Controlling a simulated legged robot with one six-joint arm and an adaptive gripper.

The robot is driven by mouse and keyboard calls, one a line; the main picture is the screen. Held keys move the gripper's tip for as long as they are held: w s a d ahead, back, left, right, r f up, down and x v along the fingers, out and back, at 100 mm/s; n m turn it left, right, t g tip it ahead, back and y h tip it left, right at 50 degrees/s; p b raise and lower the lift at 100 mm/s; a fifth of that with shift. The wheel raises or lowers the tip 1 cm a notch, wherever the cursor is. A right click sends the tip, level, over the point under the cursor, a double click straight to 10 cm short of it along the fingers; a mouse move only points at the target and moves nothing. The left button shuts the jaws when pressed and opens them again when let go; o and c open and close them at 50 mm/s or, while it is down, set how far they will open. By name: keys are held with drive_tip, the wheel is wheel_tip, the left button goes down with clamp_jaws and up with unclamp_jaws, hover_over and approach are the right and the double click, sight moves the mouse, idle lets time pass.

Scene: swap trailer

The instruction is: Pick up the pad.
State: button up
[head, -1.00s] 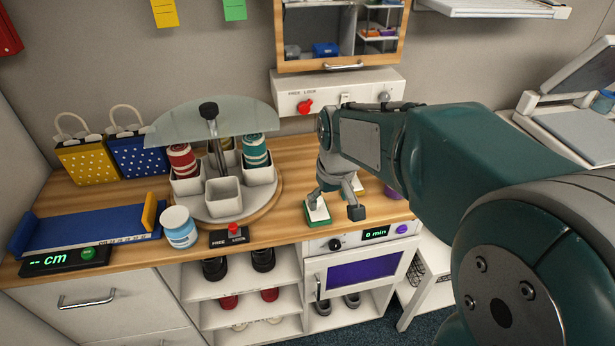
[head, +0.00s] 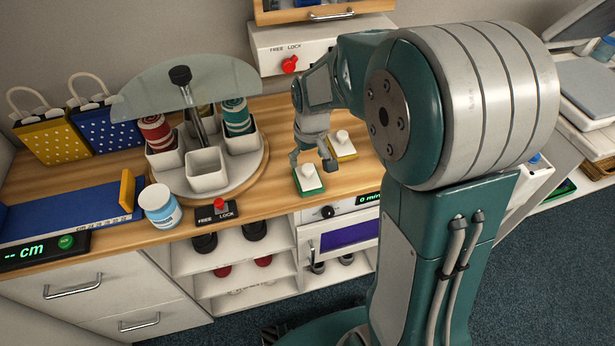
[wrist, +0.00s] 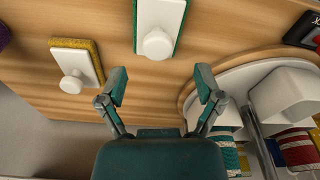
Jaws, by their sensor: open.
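Two white pads with round knobs lie on the wooden counter. The green-edged pad (head: 308,179) is nearer the counter's front edge, and the yellow-edged pad (head: 342,146) is to its right and further back. My gripper (head: 311,161) is open and empty, pointing down just behind the green-edged pad's knob in the head view. In the wrist view, the green-edged pad (wrist: 158,22) is at the top, beyond my open fingertips (wrist: 161,86) and roughly in line with the gap between them. The yellow-edged pad (wrist: 75,61) is left of the fingers there.
A round carousel (head: 246,178) with white cups and a clear panel stands left of my gripper. A white jar (head: 160,206) and a lock switch box (head: 217,212) are near the front edge. A wall box with a red knob (head: 290,64) is behind. Bare wood surrounds the pads.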

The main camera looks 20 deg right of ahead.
sight(308, 167)
drive_tip(key=f, duration=0.4)
drive_tip(key=shift+w+d+f, duration=0.1)
drive_tip(key=shift+w+f, duration=0.15)
drive_tip(key=shift+f, duration=0.1)
clamp_jaws()
drive_tip(key=shift+r, duration=0.1)
drive_tip(key=shift+r, duration=0.3)
wheel_tip(308, 167, up, 2)
drive_tip(key=shift+r, duration=0.1)
drive_tip(key=s+r, duration=1)
drive_tip(key=s, duration=0.4)
drive_tip(key=shift+a, duration=0.4)
